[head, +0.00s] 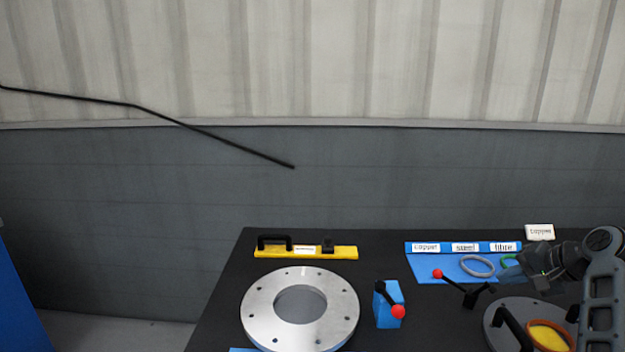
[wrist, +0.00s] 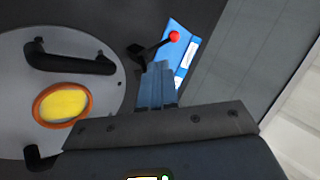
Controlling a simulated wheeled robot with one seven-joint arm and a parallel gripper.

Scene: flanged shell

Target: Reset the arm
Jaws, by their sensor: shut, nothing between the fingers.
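My arm comes in at the right of the head view, with my gripper (head: 540,266) over the right part of the black table, beside the blue mat. In the wrist view my gripper (wrist: 158,70) shows two blue-grey fingers side by side, shut with nothing between them. Behind them lie the blue mat (wrist: 177,27) and a red-knobbed lever (wrist: 174,37). In the head view my arm partly covers the grey round cover (head: 500,323), which has a black handle and an orange-rimmed yellow dish (head: 548,338).
A yellow bar (head: 340,252) lies behind.

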